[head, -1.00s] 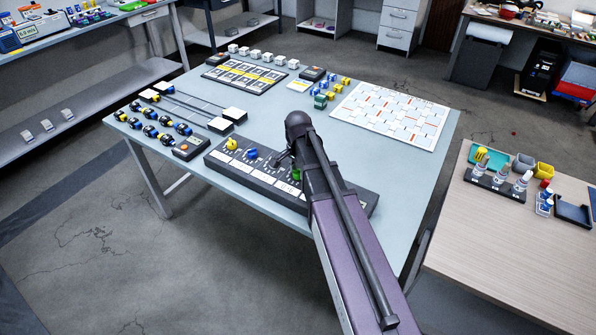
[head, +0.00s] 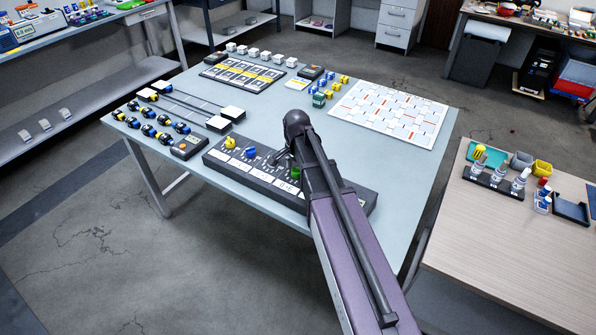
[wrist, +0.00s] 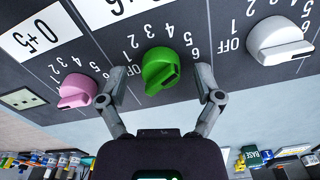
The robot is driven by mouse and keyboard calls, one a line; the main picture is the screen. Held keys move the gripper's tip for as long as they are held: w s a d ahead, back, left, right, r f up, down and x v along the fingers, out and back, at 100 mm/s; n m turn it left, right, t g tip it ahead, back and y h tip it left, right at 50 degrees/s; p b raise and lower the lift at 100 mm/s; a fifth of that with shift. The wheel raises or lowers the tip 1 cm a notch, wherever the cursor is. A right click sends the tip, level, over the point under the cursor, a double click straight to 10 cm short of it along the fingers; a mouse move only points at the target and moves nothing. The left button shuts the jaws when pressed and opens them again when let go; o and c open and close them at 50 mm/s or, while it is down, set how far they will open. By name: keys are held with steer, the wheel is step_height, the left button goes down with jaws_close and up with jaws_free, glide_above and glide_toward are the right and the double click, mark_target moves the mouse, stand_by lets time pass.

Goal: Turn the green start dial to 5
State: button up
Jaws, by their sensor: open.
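The green dial (wrist: 160,70) sits on a dark control panel, with numbers and OFF printed around it. It carries a dark mark at its lower right in the wrist view; I cannot tell which number it is set to. In the head view the green dial (head: 295,173) shows just left of my arm. My gripper (wrist: 161,86) is open, with one finger on each side of the green dial. Gaps show between the fingers and the dial, and nothing is held.
A pink dial (wrist: 77,92) is left of my gripper and a white dial (wrist: 280,41) right. The panel (head: 213,159) lies along the table's near edge, with yellow (head: 230,143) and blue (head: 250,153) dials at its left. A timer box (head: 188,147) stands beside it.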

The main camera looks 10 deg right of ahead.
steer(key=shift+n, duration=0.4)
